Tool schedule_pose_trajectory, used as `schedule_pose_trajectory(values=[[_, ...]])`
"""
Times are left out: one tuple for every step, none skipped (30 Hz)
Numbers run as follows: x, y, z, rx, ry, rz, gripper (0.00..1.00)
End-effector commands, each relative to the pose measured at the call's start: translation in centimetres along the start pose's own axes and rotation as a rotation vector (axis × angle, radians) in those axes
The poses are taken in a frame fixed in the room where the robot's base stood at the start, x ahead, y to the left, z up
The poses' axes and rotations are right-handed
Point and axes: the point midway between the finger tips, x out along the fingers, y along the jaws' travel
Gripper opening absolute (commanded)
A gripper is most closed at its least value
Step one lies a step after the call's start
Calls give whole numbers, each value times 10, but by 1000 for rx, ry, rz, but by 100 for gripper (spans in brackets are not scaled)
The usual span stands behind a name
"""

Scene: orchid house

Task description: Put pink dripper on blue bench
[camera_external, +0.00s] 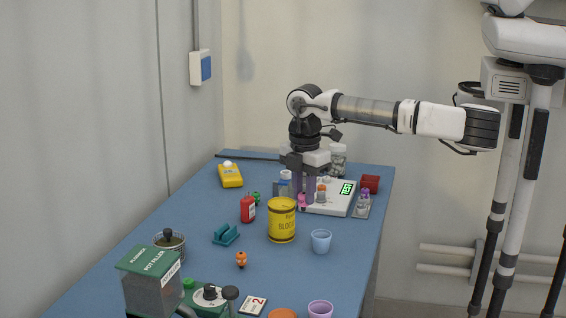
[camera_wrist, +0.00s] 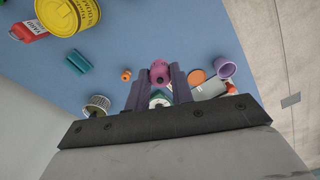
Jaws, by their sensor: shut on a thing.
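The pink dripper (camera_external: 302,202) is held between the fingers of my gripper (camera_external: 304,190), low over the far part of the blue bench (camera_external: 335,275), behind the yellow tin. In the wrist view the pink dripper (camera_wrist: 159,71) sits between the purple-grey fingertips (camera_wrist: 158,76), which are shut on it from both sides. I cannot tell whether its underside touches the bench. The bench also shows in the wrist view (camera_wrist: 125,35).
A white scale (camera_external: 330,208) with small items stands right beside my gripper. Clear bench lies left of the red bottle.

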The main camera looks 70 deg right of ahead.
Motion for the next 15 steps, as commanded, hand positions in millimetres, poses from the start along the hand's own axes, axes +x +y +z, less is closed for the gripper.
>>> schedule_pose_trajectory(values=[[25, 0, 0, 0, -2, -1, 2], [34, 0, 0, 0, -2, -2, 2], [45, 0, 0, 0, -2, -2, 2], [53, 0, 0, 0, -2, -1, 2], [61, 0, 0, -1, -2, -1, 2], [71, 0, 0, -1, -2, -1, 2], [79, 0, 0, -1, -2, -1, 2], [87, 0, 0, -1, -2, -2, 2], [97, 0, 0, -1, -1, -1, 2], [103, 0, 0, -1, -1, -1, 2], [109, 0, 0, -1, -1, -1, 2], [116, 0, 0, -1, -1, -1, 2], [120, 0, 0, -1, -1, -1, 2], [124, 0, 0, -1, -1, -1, 2], [127, 0, 0, -1, -1, -1, 2]])
